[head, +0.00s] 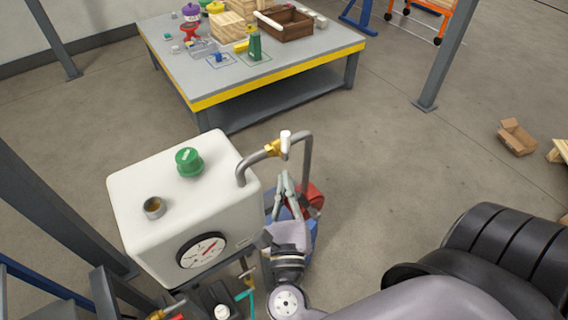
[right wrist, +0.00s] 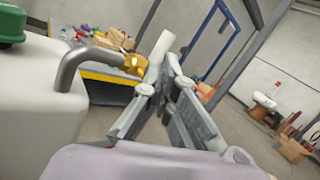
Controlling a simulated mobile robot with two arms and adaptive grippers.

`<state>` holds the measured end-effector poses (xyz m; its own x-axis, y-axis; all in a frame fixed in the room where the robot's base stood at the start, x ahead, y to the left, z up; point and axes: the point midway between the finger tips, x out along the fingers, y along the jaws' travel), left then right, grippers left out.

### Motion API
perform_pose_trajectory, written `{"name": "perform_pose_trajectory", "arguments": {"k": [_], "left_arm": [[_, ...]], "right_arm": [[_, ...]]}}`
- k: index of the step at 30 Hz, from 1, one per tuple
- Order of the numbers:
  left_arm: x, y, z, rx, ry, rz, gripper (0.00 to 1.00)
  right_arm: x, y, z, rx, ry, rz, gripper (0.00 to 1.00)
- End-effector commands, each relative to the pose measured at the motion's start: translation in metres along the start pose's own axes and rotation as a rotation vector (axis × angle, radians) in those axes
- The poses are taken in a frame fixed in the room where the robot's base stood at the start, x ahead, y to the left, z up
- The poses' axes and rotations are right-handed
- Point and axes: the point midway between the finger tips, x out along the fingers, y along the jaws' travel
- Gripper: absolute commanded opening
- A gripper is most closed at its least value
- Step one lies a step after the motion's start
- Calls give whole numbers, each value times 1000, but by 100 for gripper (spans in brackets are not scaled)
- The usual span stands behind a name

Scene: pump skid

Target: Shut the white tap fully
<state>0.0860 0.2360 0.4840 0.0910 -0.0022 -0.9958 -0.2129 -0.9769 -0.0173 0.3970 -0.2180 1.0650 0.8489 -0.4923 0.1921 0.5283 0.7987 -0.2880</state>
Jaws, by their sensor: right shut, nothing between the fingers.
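The white tap is a brass valve body (head: 273,148) with a white lever (head: 285,142), set in a grey pipe above the right side of the white tank. The lever points up, at an angle to the pipe. In the right wrist view the white lever (right wrist: 160,48) and brass body (right wrist: 133,64) show just left of my fingertips. My right gripper (head: 286,178) is shut and empty, below the tap. It also shows in the right wrist view (right wrist: 176,68). I cannot tell whether it touches the lever. My left gripper is not in view.
The white tank (head: 125,200) carries a green cap (head: 189,161), a small open port (head: 154,207) and a dial gauge (head: 201,250). Something red and blue lies on the floor behind my right gripper. A grey table (head: 170,50) with objects stands behind. Open floor lies right of the pipe.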

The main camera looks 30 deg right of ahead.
Motion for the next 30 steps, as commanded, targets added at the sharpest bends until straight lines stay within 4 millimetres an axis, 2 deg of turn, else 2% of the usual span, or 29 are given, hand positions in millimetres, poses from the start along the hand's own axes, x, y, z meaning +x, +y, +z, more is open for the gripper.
{"name": "perform_pose_trajectory", "arguments": {"k": [3,10,30], "left_arm": [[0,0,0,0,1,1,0],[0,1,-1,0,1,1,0],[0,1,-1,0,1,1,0]], "right_arm": [[-25,0,-1,-2,2,4,0],[-52,0,0,1,0,1,0],[-56,4,-3,-21,-4,13,0]]}}
